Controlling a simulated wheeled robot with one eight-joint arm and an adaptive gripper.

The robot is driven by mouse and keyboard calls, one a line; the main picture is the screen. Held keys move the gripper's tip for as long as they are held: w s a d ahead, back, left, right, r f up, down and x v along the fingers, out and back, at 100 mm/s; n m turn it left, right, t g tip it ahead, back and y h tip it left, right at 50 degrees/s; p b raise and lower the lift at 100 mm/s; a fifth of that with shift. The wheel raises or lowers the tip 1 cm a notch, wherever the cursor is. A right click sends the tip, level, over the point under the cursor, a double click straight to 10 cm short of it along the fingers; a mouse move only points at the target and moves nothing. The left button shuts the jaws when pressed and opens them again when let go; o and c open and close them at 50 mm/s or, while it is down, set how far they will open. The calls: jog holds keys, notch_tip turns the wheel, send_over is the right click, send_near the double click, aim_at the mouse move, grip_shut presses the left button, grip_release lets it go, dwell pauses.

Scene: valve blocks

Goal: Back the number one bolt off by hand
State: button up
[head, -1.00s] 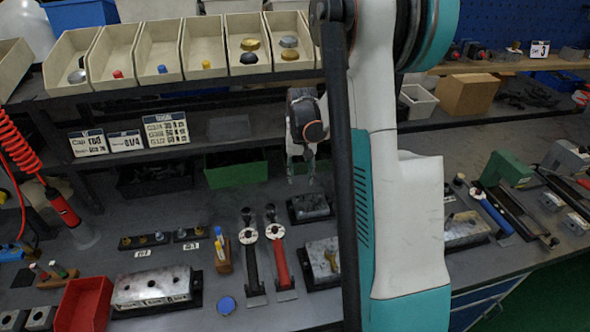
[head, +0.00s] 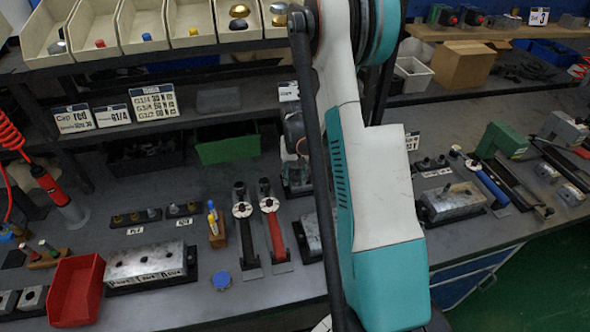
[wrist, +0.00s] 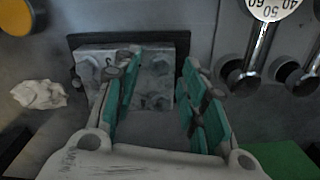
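A grey metal block (wrist: 150,82) with several bolts on its top lies on a dark base in the wrist view. One bolt (wrist: 160,66) shows between my fingers, and another (wrist: 112,73) is close beside the left finger. I cannot read a number on any bolt, so which is number one is unclear. My gripper (wrist: 161,62) is open, its teal-padded fingers spread over the block with nothing clearly held. In the head view my gripper is mostly hidden behind my arm, close over the block (head: 297,189), which is partly covered.
Two dial wrenches, one black-handled (head: 246,232) and one red-handled (head: 274,228), lie just left of the block. Another block (head: 312,238) is in front, partly behind my arm. A green bin (head: 228,148) stands behind. A white crumpled rag (wrist: 40,94) lies beside the block.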

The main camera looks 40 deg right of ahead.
jog(key=shift+f, duration=0.3)
grip_shut()
